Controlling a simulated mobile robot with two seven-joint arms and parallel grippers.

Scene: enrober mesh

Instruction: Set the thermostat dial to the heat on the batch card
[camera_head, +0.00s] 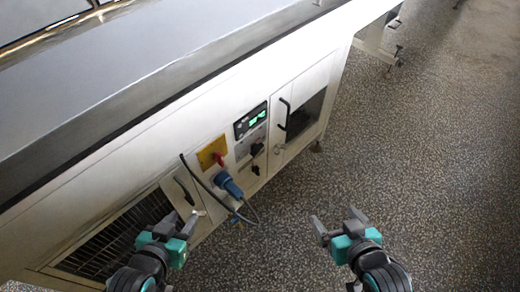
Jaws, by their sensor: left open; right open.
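A control panel is on the white side of the machine. It has a display (250,120) with green digits too small to read. Below it are a black knob (257,148) and a smaller dark part (256,170); I cannot tell which is the thermostat dial or how it is set. I cannot make out a batch card. My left gripper (180,222) is open in front of the machine's lower side, below and left of the panel. My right gripper (336,217) is open over the floor, right of and below the panel. Both are empty and apart from the knobs.
Left of the knobs are a yellow plate (212,152) with a red switch and a blue plug (228,184) with a looping cable. Doors with black handles (284,115) flank the panel. The speckled floor (420,160) at right is clear.

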